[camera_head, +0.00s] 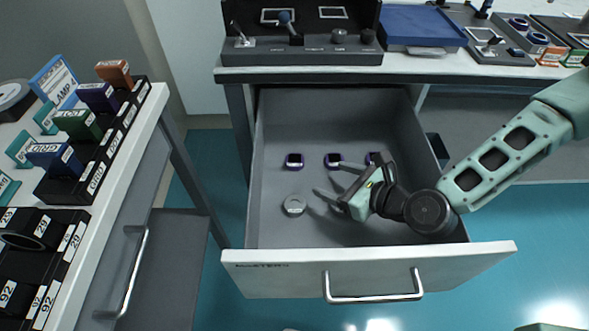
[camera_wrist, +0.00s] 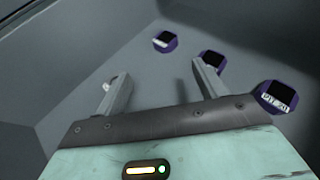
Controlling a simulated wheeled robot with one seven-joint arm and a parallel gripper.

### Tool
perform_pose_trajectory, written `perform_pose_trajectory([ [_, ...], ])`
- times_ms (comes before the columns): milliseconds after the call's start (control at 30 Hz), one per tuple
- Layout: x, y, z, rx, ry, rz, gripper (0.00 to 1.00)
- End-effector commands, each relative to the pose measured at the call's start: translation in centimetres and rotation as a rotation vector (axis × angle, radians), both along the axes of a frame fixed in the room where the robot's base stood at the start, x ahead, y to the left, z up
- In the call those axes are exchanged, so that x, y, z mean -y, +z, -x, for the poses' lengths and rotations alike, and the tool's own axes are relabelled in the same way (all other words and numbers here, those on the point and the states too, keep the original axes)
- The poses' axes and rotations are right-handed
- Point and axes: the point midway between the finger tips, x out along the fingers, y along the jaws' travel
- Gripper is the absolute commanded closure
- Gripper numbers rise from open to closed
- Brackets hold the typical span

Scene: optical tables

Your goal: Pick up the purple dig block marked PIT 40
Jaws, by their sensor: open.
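Three small purple blocks with dark tops and pale labels sit in a row on the floor of the open drawer: left (camera_head: 294,161), middle (camera_head: 333,161) and right (camera_head: 374,158). The wrist view shows three such blocks: far (camera_wrist: 165,42), middle (camera_wrist: 211,59) and near (camera_wrist: 276,97). The near label seems to read PIT 20; the others are too small to read, so I cannot tell which is PIT 40. My gripper (camera_head: 329,178) is open and empty, low in the drawer, in front of the middle block. In the wrist view, its right fingertip (camera_wrist: 160,70) is close to the middle block.
The grey drawer (camera_head: 275,120) has side walls and a white front (camera_head: 375,268) with a handle. A control box (camera_head: 300,52) and blue tray (camera_head: 422,27) stand on the table above. A left table holds labelled blocks in racks.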

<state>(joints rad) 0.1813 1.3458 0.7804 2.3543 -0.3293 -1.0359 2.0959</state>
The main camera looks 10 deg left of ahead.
Motion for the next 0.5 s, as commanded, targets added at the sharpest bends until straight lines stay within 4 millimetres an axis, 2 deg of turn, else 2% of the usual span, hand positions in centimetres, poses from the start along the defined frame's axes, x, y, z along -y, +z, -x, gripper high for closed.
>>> perform_pose_trajectory([
  [167, -0.7, -0.9, -1.0, -0.038, -0.061, -0.061, 0.29],
  [500, -4.8, -2.9, -3.5, -0.038, -0.060, -0.058, 0.29],
])
